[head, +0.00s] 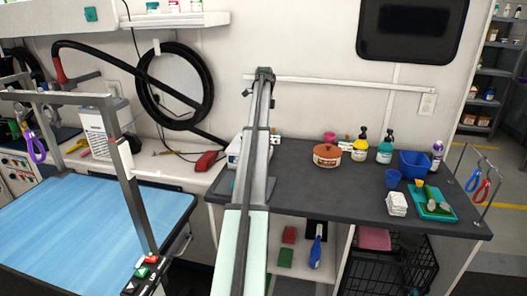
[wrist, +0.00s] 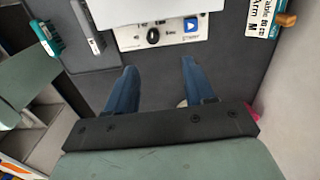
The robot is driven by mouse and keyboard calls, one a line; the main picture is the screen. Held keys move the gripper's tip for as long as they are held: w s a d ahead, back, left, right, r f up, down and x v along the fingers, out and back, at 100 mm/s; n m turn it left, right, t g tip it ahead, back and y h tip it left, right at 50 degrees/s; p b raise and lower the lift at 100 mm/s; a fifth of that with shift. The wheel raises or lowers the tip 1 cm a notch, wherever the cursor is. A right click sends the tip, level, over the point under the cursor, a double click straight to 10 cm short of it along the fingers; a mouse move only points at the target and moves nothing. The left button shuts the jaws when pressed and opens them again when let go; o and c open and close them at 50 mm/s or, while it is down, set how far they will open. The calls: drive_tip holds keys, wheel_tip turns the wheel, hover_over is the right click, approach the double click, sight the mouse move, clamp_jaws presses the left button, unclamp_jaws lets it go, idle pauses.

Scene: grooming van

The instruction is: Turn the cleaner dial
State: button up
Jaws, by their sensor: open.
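The cleaner dial (wrist: 153,35) is a small black knob on the white front panel of a cleaner unit (wrist: 205,30) in the wrist view.
The dark counter (head: 300,190) holds a brown pot (head: 327,155), pump bottles (head: 361,145), a blue bin (head: 414,163) and a teal tray (head: 433,203) to the right. Left of the unit is a red tool (head: 207,161). In the wrist view, teal (wrist: 45,38) and grey (wrist: 88,25) items stand left.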

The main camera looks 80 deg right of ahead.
drive_tip(key=shift+n, duration=0.4)
drive_tip(key=f, duration=0.4)
drive_tip(key=a+f, duration=0.1)
drive_tip(key=f, duration=0.8)
drive_tip(key=shift+s+a+f, duration=0.1)
drive_tip(key=shift+a+f, duration=0.2)
drive_tip(key=shift+f, duration=0.05)
drive_tip(key=shift+c, duration=0.3)
clamp_jaws()
